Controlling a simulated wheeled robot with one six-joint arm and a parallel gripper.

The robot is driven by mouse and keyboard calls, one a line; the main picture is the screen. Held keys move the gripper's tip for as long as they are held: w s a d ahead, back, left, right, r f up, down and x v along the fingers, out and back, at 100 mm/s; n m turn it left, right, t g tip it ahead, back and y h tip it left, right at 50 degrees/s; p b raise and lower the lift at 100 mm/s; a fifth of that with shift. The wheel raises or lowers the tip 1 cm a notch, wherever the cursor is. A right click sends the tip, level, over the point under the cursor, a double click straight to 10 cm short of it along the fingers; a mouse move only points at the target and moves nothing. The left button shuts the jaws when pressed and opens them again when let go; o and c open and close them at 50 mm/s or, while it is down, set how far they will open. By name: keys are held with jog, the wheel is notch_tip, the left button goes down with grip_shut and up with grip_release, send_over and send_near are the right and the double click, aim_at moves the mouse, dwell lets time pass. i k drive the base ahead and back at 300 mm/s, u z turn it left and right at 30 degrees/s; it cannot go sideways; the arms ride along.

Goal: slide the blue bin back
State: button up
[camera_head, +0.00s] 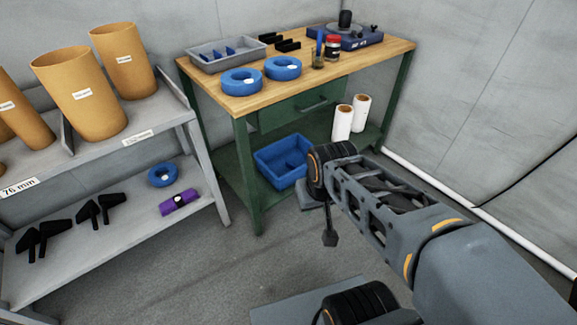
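The blue bin (267,173) is an open rectangular tub on the green lower shelf of the workbench, near the shelf's front edge. My gripper (329,238) shows only as a small dark end hanging below the wrist, in front of and to the right of the bin. It looks apart from the bin. Its fingers are too small and hidden to tell whether they are open or shut.
Two white rolls (351,118) stand behind the bin to the right. The green bench leg (248,177) stands at its left. The wooden bench top (335,73) above holds blue rings, a grey tray and small tools. A grey rack (210,165) is further left. Floor in front is clear.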

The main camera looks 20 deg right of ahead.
aim_at(270, 160)
jog(key=k, duration=0.25)
jog(key=z, duration=0.25)
jog(key=i, duration=1.1)
jog(key=u, duration=0.65)
